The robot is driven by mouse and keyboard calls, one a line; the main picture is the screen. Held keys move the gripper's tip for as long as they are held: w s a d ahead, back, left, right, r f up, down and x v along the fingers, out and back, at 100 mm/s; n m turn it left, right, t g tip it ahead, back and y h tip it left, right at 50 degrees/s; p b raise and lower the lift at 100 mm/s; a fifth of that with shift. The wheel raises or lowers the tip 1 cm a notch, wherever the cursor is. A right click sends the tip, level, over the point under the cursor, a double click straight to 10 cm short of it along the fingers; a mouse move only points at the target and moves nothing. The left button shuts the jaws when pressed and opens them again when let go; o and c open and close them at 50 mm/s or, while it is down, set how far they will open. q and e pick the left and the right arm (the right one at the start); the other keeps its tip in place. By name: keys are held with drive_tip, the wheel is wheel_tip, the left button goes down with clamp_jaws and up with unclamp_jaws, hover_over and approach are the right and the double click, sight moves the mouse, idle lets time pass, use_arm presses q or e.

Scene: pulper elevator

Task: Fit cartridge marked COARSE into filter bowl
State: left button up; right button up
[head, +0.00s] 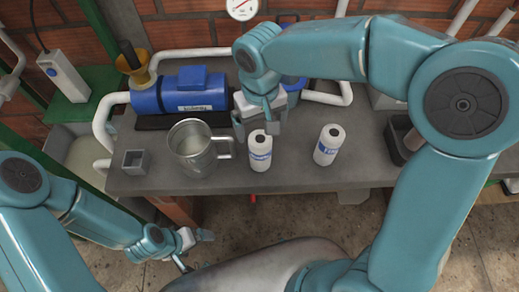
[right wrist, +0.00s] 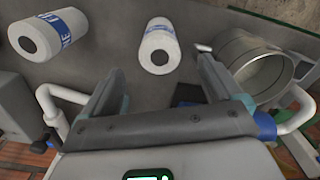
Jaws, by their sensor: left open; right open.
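Two white cartridges with blue labels stand upright on the grey bench. The left cartridge (head: 260,152) has a label too blurred to read. The right cartridge (head: 328,145) has a label that seems to begin with F. In the right wrist view they show as the middle cartridge (right wrist: 158,48) and the left cartridge (right wrist: 46,34), whose label ends in NE. My right gripper (head: 263,120) is open, pointing down just behind the left cartridge, with nothing between its fingers (right wrist: 158,82). My left gripper (head: 198,240) is open and empty, low in front of the bench. I cannot tell which vessel is the filter bowl.
A metal jug (head: 190,150) with a handle stands left of the cartridges; it also shows in the right wrist view (right wrist: 258,68). A small grey square cup (head: 134,162) is at the bench's left end. A blue pump (head: 180,92) and white pipes line the back.

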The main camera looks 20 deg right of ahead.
sight(261, 139)
drive_tip(key=shift+s+a+f, duration=0.15)
drive_tip(key=shift+f, duration=0.5)
drive_tip(key=shift+w+d+f+p, duration=0.1)
drive_tip(key=shift+w+f+p, duration=0.05)
drive_tip(key=shift+f, duration=1.15)
drive_tip(key=shift+w+d+f+p, duration=0.1)
drive_tip(key=shift+f+p, duration=0.05)
drive_tip(key=shift+f, duration=1.15)
drive_tip(key=c, duration=1.4)
